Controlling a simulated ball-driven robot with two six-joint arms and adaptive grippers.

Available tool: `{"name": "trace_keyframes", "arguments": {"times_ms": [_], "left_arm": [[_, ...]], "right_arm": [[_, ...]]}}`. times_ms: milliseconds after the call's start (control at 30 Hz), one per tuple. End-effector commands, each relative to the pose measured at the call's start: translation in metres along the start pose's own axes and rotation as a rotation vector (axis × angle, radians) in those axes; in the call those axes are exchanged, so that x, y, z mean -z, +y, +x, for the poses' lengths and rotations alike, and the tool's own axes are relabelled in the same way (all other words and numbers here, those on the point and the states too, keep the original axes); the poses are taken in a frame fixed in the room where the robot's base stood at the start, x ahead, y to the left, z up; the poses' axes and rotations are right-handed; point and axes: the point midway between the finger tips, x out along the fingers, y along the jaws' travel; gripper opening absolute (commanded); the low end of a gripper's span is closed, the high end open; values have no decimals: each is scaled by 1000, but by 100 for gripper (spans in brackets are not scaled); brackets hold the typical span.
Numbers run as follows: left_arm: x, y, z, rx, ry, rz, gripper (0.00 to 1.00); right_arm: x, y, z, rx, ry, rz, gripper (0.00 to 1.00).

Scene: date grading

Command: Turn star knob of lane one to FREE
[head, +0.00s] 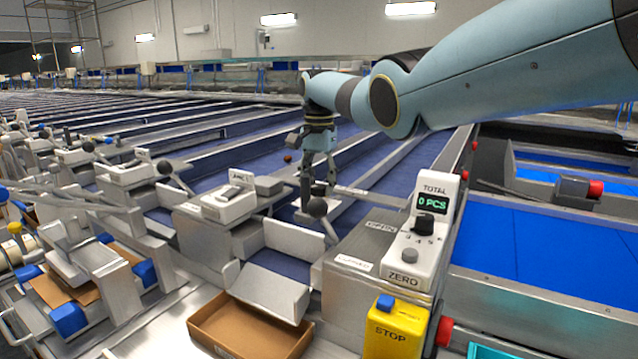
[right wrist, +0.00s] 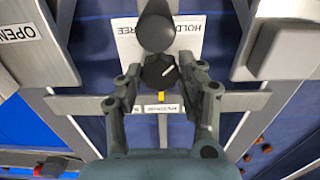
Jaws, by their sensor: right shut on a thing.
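The black star knob (right wrist: 158,72) shows in the right wrist view, with a white mark pointing up and right, toward the side of the word HOLD. Behind it is a white plate (right wrist: 190,45) with upside-down lettering, HOLD on the right and FREE, partly covered, on the left. My right gripper (right wrist: 160,74) is shut on the star knob, one finger on each side. In the head view my right gripper (head: 317,188) points down at the lane and hides most of the knob. My left gripper is not in view.
A grey ball-topped lever (right wrist: 156,33) stands close beside the knob; it also shows in the head view (head: 318,208). A counter box (head: 436,215) reading 0 PCS, a yellow STOP box (head: 396,325) and an open cardboard box (head: 250,333) stand nearer.

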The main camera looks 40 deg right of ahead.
Motion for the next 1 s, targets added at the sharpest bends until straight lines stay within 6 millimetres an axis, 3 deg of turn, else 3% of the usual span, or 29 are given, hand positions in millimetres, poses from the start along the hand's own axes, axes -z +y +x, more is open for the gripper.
{"name": "trace_keyframes", "arguments": {"times_ms": [367,1000], "left_arm": [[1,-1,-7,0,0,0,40],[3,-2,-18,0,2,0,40]], "right_arm": [[0,0,-1,0,-1,-136,6],[0,-1,-1,2,1,-690,6]]}}
